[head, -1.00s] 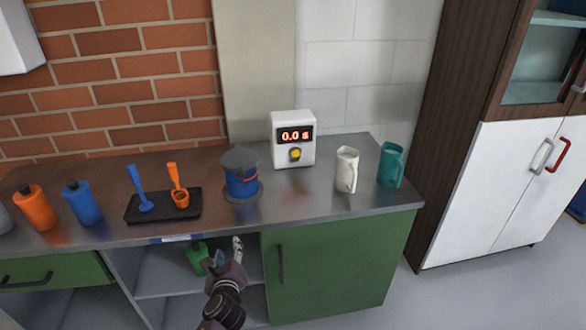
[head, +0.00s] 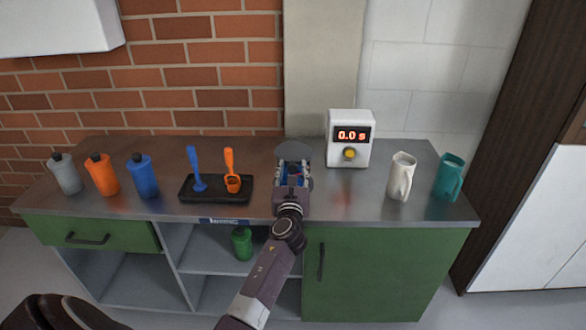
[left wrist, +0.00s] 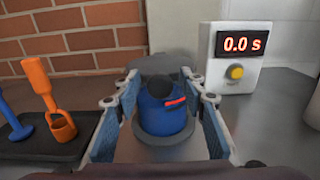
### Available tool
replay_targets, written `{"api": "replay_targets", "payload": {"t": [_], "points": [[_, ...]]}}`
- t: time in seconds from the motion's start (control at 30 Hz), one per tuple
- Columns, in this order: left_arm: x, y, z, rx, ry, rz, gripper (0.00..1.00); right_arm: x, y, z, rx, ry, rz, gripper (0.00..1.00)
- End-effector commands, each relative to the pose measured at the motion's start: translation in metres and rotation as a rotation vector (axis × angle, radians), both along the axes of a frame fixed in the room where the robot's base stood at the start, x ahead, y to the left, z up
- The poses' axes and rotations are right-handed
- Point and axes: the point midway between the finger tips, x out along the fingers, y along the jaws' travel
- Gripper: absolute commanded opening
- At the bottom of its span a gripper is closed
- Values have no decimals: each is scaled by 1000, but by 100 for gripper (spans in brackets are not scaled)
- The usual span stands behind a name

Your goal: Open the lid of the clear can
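I see no clear can as such; this is the lidded can in front of me. In the left wrist view my left gripper's two fingers (left wrist: 163,105) are spread wide, one on each side of the can, with visible gaps. I cannot tell how the lid sits. My right gripper is not in view.
A white timer (head: 350,138) reading 0.0 s stands right of the can. A black tray (head: 214,197) with blue and orange tools lies left. Grey, orange and blue bottles (head: 143,176) stand farther left, white (head: 402,177) and teal (head: 448,178) jugs at right. A green bottle (head: 241,244) is below.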

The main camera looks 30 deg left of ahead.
Motion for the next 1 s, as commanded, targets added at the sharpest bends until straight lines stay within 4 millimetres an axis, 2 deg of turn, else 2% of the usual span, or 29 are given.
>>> {"api": "replay_targets", "payload": {"t": [0.33, 0.7, 1.0], "points": [[5, 3, 0, -1, -1, 0, 38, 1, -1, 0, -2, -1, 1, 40], [5, 3, 0, -1, 0, 0, 0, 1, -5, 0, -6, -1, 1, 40], [5, 3, 1, -2, 2, 0, 0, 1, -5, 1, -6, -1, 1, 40]]}}
